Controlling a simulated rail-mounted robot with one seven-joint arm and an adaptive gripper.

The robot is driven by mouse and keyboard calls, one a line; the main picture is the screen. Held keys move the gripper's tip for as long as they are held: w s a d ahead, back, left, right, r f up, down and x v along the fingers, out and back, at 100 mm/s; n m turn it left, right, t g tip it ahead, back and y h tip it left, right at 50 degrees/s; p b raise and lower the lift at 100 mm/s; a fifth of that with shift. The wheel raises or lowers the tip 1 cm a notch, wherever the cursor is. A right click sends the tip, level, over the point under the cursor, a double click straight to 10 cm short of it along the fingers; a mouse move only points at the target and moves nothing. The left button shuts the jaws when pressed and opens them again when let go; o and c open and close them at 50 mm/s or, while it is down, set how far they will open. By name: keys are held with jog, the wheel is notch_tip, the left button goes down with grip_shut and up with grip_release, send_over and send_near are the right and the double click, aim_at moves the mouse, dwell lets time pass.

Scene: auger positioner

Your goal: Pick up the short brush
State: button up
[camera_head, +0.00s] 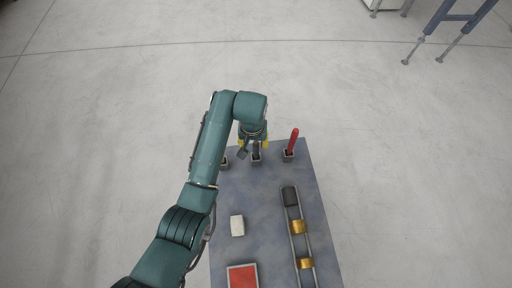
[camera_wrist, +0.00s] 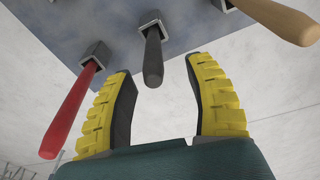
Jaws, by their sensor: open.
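Three handled tools stand in small grey holders at the table's far end. The dark grey handle (camera_wrist: 153,62) in the middle looks the shortest, and I take it as the short brush; it also shows in the head view (camera_head: 256,149). My gripper (camera_wrist: 160,70) is open, with its yellow-backed fingers on either side of the dark handle's line. The handle's free end points in between the fingers, and I see no contact. In the head view my gripper (camera_head: 254,147) is right at the middle holder (camera_head: 256,158). Any bristles are hidden.
A red handle (camera_head: 294,141) stands close by on the right; a tan handle (camera_wrist: 282,21) stands on the other side. The blue-grey table (camera_head: 262,205) bears a white block (camera_head: 237,226), a red-topped tray (camera_head: 243,266) and a rail with a dark cylinder (camera_head: 290,196) and gold pieces (camera_head: 299,227).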

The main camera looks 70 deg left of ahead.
aim_at(256, 151)
jog(key=f, duration=0.2)
jog(key=f+b, duration=0.1)
jog(key=f, duration=0.2)
jog(key=w+f+b, duration=0.1)
jog(key=f, duration=0.2)
jog(key=shift+a+f, duration=0.2)
jog(key=shift+a, duration=0.1)
grip_shut()
